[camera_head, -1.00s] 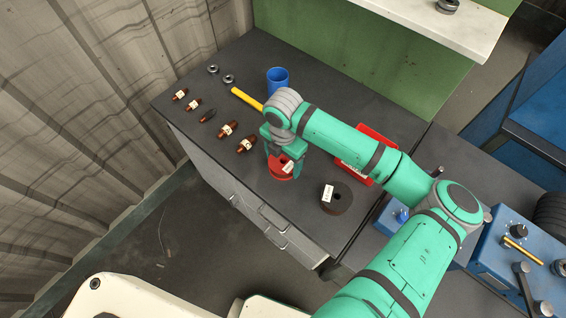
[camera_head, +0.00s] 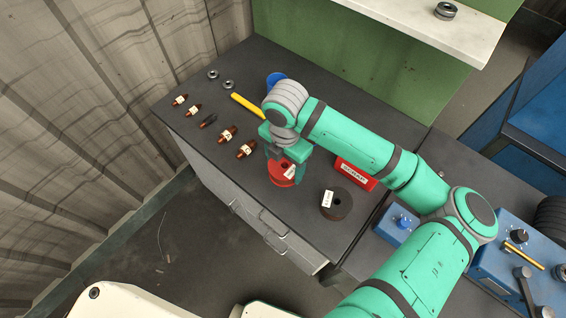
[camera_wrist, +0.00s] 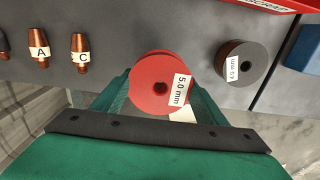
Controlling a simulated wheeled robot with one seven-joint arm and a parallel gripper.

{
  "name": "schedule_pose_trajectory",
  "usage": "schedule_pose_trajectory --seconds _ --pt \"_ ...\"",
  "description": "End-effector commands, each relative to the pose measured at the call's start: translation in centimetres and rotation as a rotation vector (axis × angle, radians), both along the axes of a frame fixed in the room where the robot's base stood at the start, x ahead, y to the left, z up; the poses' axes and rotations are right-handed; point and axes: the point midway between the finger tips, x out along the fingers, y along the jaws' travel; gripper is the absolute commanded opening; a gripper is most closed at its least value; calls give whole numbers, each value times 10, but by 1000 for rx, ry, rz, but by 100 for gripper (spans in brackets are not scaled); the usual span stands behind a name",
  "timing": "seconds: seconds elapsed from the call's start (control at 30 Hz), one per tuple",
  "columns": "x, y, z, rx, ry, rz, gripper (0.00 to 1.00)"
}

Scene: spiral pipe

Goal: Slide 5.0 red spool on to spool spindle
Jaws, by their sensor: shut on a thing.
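The red spool (camera_head: 281,174) with its white 5.0 mm label is below my wrist, over the front part of the dark bench. In the wrist view the red spool (camera_wrist: 152,88) sits between the green fingers, its round face and dark centre hole toward the camera. My gripper (camera_head: 286,163) is shut on it, one finger on each side. Its underside is hidden, so I cannot tell how far it is above the bench. I cannot pick out the spool spindle with certainty.
Several copper tips (camera_head: 228,134), a yellow rod (camera_head: 247,105) and a blue cup (camera_head: 276,79) are on the bench. A blue machine (camera_head: 490,262) stands right.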

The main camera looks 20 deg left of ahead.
Motion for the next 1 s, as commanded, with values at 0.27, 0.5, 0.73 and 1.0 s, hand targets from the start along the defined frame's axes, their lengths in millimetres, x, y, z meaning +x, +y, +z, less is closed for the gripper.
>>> schedule_pose_trajectory --seconds 0.27,0.5,0.73,1.0 --pt "-49 -26 36 2 -2 0 18" --pt "-79 -42 51 1 -3 -1 18" --pt "-91 -48 57 1 -1 -2 18" --pt "-92 -48 57 1 -1 -1 18"
